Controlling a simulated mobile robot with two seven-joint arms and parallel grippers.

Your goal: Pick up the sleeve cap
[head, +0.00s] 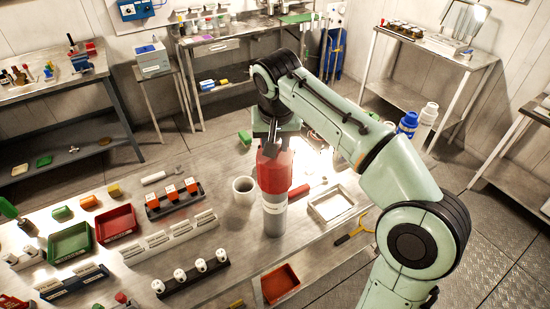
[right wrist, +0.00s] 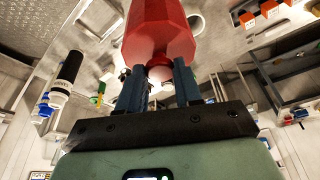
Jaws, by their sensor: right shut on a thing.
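The red sleeve cap (head: 274,172) is a faceted, bucket-like piece with a narrower top. In the head view it is upright over a grey cylinder with a pale band (head: 274,215). I cannot tell whether the cap rests on the cylinder or is just above it. My right gripper (head: 270,147) points down from above and is shut on the top of the cap. In the right wrist view the two dark fingers (right wrist: 158,78) close on a small pale knob, with the red cap (right wrist: 160,30) beyond. My left gripper is not in view.
A white cup (head: 244,190) stands close left of the cylinder, and a white-rimmed tray (head: 331,206) lies to its right. A red bin (head: 281,284) is at the front.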

